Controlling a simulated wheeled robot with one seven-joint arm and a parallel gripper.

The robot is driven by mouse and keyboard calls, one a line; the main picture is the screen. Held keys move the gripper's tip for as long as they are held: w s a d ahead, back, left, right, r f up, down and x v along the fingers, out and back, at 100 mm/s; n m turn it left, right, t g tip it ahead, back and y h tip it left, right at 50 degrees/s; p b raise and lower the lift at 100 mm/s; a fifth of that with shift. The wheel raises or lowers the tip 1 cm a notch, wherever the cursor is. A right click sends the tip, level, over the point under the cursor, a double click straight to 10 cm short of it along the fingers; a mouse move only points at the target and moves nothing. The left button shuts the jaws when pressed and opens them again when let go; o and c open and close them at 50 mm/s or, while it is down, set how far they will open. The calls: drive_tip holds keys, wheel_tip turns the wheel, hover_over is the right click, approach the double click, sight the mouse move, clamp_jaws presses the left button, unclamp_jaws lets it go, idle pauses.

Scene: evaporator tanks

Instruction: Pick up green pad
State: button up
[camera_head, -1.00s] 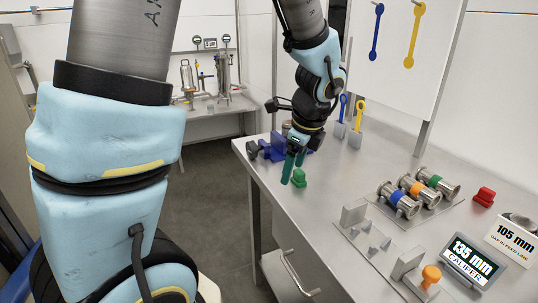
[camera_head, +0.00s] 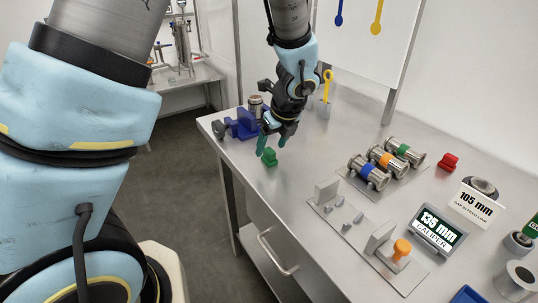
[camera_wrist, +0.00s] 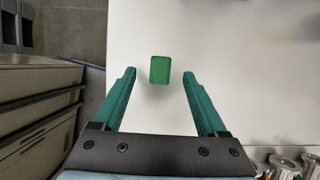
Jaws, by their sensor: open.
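The green pad (camera_head: 269,158) is a small block on the steel table, near its left front edge in the head view. In the wrist view the green pad (camera_wrist: 160,70) lies between and slightly beyond the tips of my gripper's green fingers, with a gap on both sides. My gripper (camera_head: 271,148) points down just above the pad, open and empty. It also shows in the wrist view (camera_wrist: 159,74). Whether a finger touches the pad cannot be told from the head view.
A blue vise-like fixture (camera_head: 243,124) stands close by at the left. Banded metal spools (camera_head: 368,172), a red block (camera_head: 447,162), a caliper display (camera_head: 438,229) and a plate with an orange knob (camera_head: 401,250) are to the right. Table is clear around the pad.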

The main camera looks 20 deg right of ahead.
sight(270, 150)
drive_tip(key=shift+p+x, duration=0.35)
drive_tip(key=shift+x, duration=1.4)
clamp_jaws()
